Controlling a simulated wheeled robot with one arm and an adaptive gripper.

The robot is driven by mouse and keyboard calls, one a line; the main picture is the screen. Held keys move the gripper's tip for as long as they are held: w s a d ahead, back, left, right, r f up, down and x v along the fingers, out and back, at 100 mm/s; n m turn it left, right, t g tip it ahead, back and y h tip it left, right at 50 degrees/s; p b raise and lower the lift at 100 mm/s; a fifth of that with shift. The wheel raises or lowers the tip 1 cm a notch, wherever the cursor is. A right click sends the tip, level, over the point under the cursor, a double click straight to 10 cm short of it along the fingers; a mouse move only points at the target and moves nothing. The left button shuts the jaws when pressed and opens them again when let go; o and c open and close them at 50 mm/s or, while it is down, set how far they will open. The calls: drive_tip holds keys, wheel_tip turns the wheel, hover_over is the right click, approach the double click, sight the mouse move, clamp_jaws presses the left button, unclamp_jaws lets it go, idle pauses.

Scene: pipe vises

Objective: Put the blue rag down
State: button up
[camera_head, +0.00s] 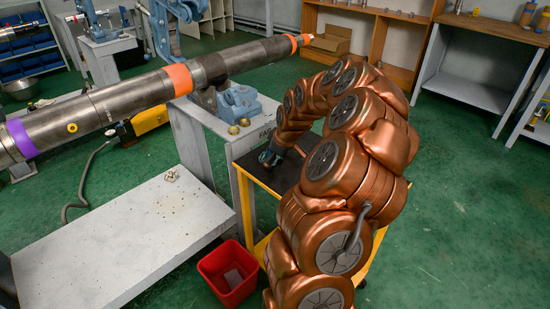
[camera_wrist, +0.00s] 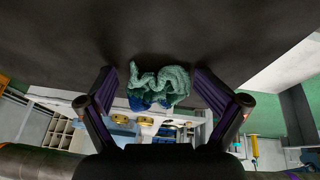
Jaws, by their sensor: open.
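The rag (camera_wrist: 160,84) is a crumpled blue-green cloth with a darker blue patch at its lower left. In the wrist view it rests against the dark top (camera_wrist: 60,40) of a cart, near that top's edge. My gripper (camera_wrist: 155,78) is open, with one purple-and-black finger on each side of the rag and a small gap on both sides. In the head view my gripper (camera_head: 270,156) is low over the yellow cart's black top (camera_head: 263,182); the arm hides much of the cart, and the rag cannot be told apart clearly there.
A grey workbench stand (camera_head: 195,150) with a blue vise (camera_head: 238,102) holds a long pipe (camera_head: 130,97) left of the arm. A red bin (camera_head: 230,274) stands on the floor in front of the cart. A low light-grey table (camera_head: 110,240) is at left.

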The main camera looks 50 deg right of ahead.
drive_tip(key=shift+w+r, duration=0.1)
drive_tip(key=shift+r, duration=0.1)
drive_tip(key=shift+r+p, duration=0.3)
drive_tip(key=v, duration=1.2)
drive_tip(key=shift+r, duration=0.3)
drive_tip(key=s+a+n+g+y, duration=0.1)
drive_tip(key=s+a+g, duration=0.1)
drive_tip(key=a, duration=1.1)
drive_tip(key=s+a+g+y, duration=0.1)
drive_tip(key=s+a, duration=0.2)
drive_tip(key=a, duration=1)
drive_tip(key=s+a+f+m+g, duration=0.1)
drive_tip(key=s+a+f+g, duration=0.1)
drive_tip(key=s+a, duration=0.3)
drive_tip(key=s+a+f+m+g+h, duration=0.1)
drive_tip(key=s+a, duration=0.4)
drive_tip(key=s, duration=0.9)
drive_tip(key=shift+s+a+f+m+g, duration=0.15)
drive_tip(key=shift+a+f+m+g, duration=0.2)
drive_tip(key=shift+g, duration=0.45)
drive_tip(key=shift+d, duration=0.1)
